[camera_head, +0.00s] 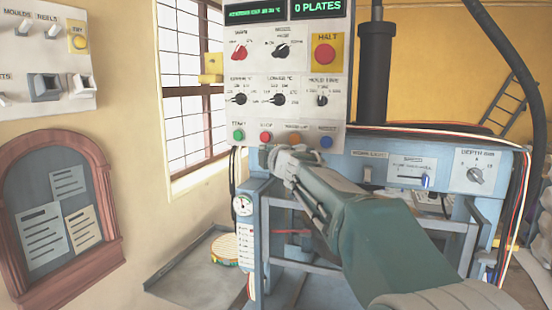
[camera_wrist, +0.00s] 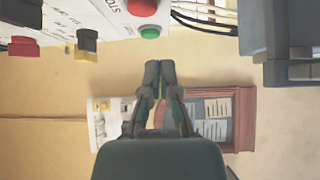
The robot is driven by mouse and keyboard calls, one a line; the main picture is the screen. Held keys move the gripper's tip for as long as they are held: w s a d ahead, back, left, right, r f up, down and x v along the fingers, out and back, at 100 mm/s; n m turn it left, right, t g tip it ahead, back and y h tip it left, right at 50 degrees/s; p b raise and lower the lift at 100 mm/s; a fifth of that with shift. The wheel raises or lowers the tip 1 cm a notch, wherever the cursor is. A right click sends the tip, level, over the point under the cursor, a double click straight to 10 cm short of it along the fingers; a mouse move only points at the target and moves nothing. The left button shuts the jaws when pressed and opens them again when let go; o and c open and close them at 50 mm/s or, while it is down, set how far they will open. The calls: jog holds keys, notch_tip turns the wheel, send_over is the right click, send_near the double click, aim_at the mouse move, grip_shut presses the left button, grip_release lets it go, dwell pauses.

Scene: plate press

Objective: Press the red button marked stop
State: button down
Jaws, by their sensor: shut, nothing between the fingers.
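The red stop button (camera_head: 265,136) is in the bottom row of the control panel, just right of the green start button (camera_head: 238,135). In the wrist view the red button (camera_wrist: 142,7) is at the top edge with the word STOP beside it, and the green button (camera_wrist: 150,32) lies below it. My gripper (camera_head: 268,154) is shut and empty, just below the red button in the head view. In the wrist view the fingertips (camera_wrist: 160,68) are together, below both buttons in the picture and apart from them. The exact gap to the panel cannot be told.
An orange button (camera_head: 294,138) and a blue button (camera_head: 326,142) sit right of stop. Knobs and a larger red HALT button (camera_head: 325,54) are above. The blue press frame (camera_head: 375,150) stands below and right. A noticeboard (camera_head: 60,215) hangs at left.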

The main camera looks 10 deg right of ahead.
jog(key=s+d, duration=0.1)
jog(key=s, duration=0.6)
jog(key=shift+d, duration=0.3)
jog(key=shift+w+a+r, duration=0.1)
jog(key=s+d+f+m+g+h, duration=0.2)
jog(key=s+f+m+g+h, duration=0.15)
jog(key=s+f+m, duration=0.65)
jog(key=s+d+f+m+g+h, duration=0.3)
jog(key=s+f+m, duration=0.4)
jog(key=s, duration=0.6)
jog(key=s+a+f+m+g+y, duration=0.3)
jog(key=s+a+f+g, duration=0.2)
jog(key=s+f, duration=0.5)
jog(key=shift+s+a+f, duration=0.15)
jog(key=shift+s+a, duration=0.3)
jog(key=shift+s, duration=0.6)
jog(key=shift+w+d+g, duration=0.1)
jog(key=shift+g, duration=0.15)
